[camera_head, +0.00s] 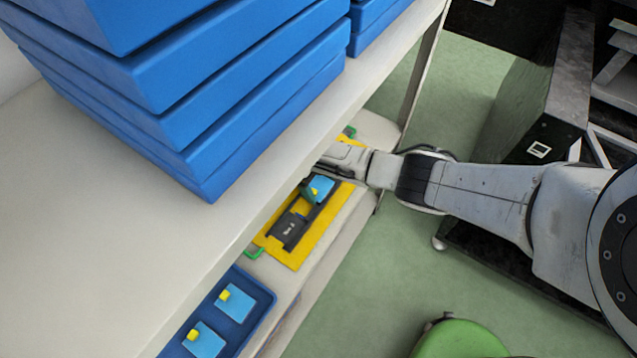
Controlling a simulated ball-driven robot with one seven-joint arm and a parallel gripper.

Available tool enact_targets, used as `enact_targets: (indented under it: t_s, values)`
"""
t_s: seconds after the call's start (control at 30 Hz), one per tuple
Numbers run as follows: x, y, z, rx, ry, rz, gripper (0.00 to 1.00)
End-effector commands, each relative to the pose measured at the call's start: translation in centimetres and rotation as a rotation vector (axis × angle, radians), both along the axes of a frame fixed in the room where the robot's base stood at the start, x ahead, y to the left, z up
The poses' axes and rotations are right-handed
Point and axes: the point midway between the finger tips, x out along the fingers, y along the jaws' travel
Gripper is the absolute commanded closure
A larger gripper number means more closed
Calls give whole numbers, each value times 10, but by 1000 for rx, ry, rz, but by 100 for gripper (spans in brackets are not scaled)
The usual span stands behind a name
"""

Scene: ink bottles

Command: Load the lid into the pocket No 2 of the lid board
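The lid board (287,236) is black with a small white label and lies on a yellow mat (322,237) on the lower shelf. A light-blue square lid (322,186) with a shaded yellowish knob is at the board's far end; I cannot tell whether it is seated in a pocket. Two more light-blue lids with yellow knobs, a farther one (237,303) and a nearer one (205,341), lie in a blue tray (263,290). My gripper (342,157) reaches in under the upper shelf beyond the board. Its fingertips are hidden, and pocket numbers are unreadable.
The upper white shelf (100,240) overhangs the lower one and carries stacked blue bins (190,110). A shelf post (422,65) stands beyond my arm. A green round object (463,340) is on the floor at the bottom. A dark cabinet (525,110) stands behind my arm.

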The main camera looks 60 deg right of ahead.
Motion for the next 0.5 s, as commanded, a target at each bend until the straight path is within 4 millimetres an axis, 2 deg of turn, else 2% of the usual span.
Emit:
enact_targets:
  t_s: [0.03, 0.13, 0.37, 0.5]
  values:
    - [0, 0, 0, 0, 0, 0, 10]
    - [0, 0, 0, 0, 0, 0, 1]
    - [0, 0, 1, 0, 0, 0, 0]
    - [3, 0, 8, 0, -1, 0, 0]
